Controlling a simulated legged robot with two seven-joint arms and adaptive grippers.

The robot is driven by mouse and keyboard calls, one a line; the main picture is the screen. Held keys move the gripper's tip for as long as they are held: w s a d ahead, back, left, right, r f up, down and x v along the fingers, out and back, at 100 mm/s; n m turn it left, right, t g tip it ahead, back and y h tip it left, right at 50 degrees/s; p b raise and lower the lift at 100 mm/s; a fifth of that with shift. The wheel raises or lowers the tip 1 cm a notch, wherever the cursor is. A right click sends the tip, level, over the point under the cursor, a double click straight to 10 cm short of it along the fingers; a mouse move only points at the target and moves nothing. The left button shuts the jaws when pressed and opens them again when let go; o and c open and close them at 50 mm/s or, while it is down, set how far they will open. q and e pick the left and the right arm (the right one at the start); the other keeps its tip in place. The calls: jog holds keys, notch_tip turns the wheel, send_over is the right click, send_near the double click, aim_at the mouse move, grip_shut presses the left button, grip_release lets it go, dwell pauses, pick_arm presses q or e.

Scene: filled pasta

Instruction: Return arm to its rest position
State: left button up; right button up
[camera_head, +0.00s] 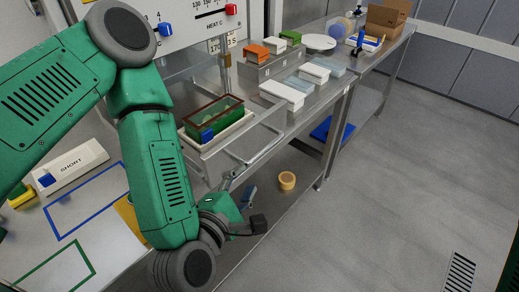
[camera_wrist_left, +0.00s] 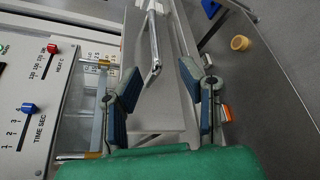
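My left arm is green and comes in from the left of the head view, bent down in front of the bench. My left gripper (camera_head: 253,207) hangs low beside the bench's front edge, above the floor. In the left wrist view my left gripper (camera_wrist_left: 158,85) has its two dark blue-grey fingers spread well apart. Nothing is held between them; a metal handle bar and bench surface show behind. My right gripper is not in view; only a sliver of green shows at the right edge of the head view.
A machine panel (camera_wrist_left: 42,90) with red and blue sliders is near the arm. A green tray with a brown-framed lid (camera_head: 215,118) sits on the bench. White boxes (camera_head: 283,94) stand farther back. A yellow round object (camera_head: 287,181) is below the bench edge. Floor (camera_head: 410,170) at right is clear.

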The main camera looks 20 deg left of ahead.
pick_arm(q)
jog(key=s+a+f+m+g+h+b, duration=0.1)
jog(key=s+f+m+g+b, duration=0.1)
jog(key=s+f+m+g, duration=0.5)
jog(key=f+m+h+b, duration=0.1)
jog(key=f+m+b, duration=0.2)
jog(key=f+m, duration=0.55)
jog(key=s+a+f+m+g+y+b, duration=0.2)
jog(key=s+a+f+m+g, duration=0.5)
jog(key=s+a+f, duration=0.4)
jog(key=shift+s+a+f+m+g+y+b, duration=0.2)
jog(key=shift+s+f+m+g+y+b, duration=0.3)
jog(key=shift+f+m, duration=0.35)
jog(key=shift+w, duration=0.1)
